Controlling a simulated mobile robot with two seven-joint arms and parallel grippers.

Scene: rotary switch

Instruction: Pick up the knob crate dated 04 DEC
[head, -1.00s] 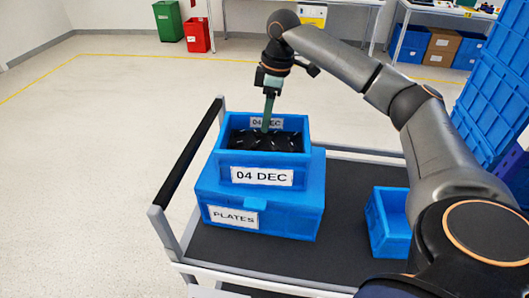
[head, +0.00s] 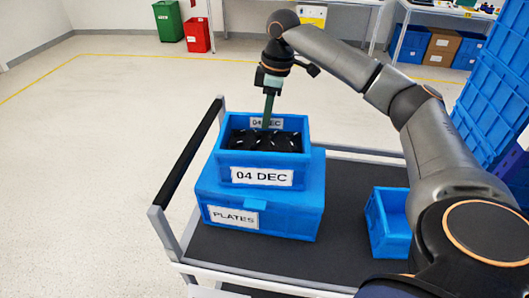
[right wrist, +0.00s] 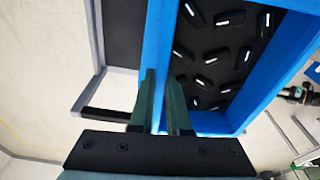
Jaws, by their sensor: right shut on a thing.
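The blue knob crate labelled 04 DEC (head: 222,155) is an open box with dark knobs inside. It sits on a larger blue closed crate labelled PLATES (head: 290,215). My right gripper (head: 267,127) points down at the crate's far wall, partly in front of a second 04 DEC label there. In the right wrist view, its two green fingers (right wrist: 162,88) straddle a blue crate wall (right wrist: 160,45), shut on it. Several dark knobs with white marks (right wrist: 222,55) show to the right of that wall. The finger ends are partly hidden. My left gripper is not in view.
Both crates stand on a dark cart top (head: 340,215) with a rail on the left (head: 190,160). A small blue bin (head: 385,238) stands to their right, near my right arm. Tall stacked blue crates (head: 490,100) rise at the right. The floor left of the cart is clear.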

